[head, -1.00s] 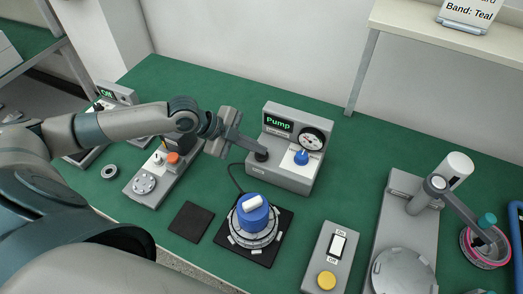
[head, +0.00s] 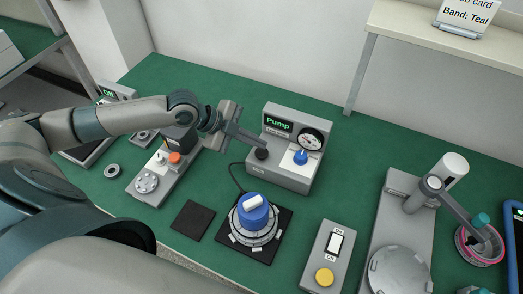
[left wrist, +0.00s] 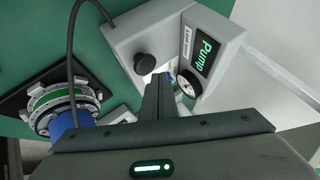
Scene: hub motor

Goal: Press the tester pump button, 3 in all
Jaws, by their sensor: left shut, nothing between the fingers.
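The tester (head: 283,172) is a grey box with a lit screen reading "Pump" (head: 279,124), a round gauge (head: 311,139), a black round button (head: 262,153) and a blue knob (head: 301,157). My left gripper (head: 264,143) is shut and empty, its fingertips just above and behind the black button in the head view. In the left wrist view the button (left wrist: 147,63) stands clear beyond the shut fingers (left wrist: 158,90), with a visible gap beside them. Which control is the pump button is not labelled legibly. My right gripper is not in view.
A blue-capped hub motor (head: 252,213) sits on a black pad before the tester, cabled to it. A grey panel with an orange button (head: 174,157) stands left, a switch box with a yellow button (head: 324,277) front right, and a press-like stand (head: 401,272) at right.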

